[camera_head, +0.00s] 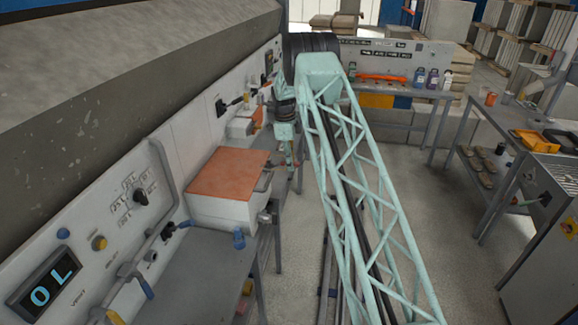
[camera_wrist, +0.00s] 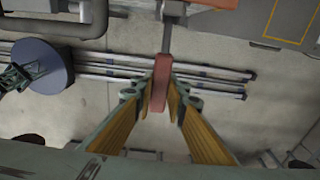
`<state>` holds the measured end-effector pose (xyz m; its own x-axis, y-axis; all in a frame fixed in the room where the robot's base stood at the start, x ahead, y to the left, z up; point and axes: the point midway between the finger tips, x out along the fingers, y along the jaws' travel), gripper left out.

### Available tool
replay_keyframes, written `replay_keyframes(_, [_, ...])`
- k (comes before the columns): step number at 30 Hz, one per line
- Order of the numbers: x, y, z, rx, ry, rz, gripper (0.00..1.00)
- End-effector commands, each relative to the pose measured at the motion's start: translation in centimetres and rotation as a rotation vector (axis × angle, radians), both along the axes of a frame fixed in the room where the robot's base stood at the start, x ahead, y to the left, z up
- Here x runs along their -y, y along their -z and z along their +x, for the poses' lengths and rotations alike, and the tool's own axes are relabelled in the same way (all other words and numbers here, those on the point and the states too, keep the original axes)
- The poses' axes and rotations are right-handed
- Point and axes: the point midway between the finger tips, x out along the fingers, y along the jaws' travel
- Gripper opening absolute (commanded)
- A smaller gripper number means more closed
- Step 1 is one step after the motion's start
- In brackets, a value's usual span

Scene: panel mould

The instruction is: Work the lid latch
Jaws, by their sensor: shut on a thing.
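A pale box with an orange-brown lid (camera_head: 228,173) sits against the panel, left of centre in the head view. The lid looks closed. My gripper (camera_head: 291,160) hangs just right of the box, small and partly hidden by my arm. In the wrist view my gripper (camera_wrist: 162,92) has its two orange-padded fingers converging on a red handle (camera_wrist: 159,88). The handle is on a dark grey stem (camera_wrist: 168,38) that runs up to the picture's top edge. I take this handle to be the latch handle. Its contact with the inner pads is partly hidden.
A panel with knobs, levers and a lit display (camera_head: 48,284) runs along the left. A shelf with bottles (camera_head: 432,78) stands at the back. A side table (camera_head: 490,160) and a metal cabinet (camera_head: 540,225) stand at the right. Concrete floor (camera_head: 430,215) lies open between.

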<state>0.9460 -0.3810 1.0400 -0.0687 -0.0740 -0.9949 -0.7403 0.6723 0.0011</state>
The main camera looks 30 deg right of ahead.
Motion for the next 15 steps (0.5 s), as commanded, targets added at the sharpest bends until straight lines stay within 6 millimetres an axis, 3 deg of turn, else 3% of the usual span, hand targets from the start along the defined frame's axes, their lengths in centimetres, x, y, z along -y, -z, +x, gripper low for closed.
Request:
replay_keyframes(10, [0.06, -0.17, 0.06, 0.000, 0.000, -0.003, 0.00])
replay_keyframes(11, [0.06, -0.18, 0.07, 0.000, 0.000, -0.003, 0.13])
replay_keyframes(15, [0.05, -0.17, 0.06, 0.001, 0.000, -0.002, 0.26])
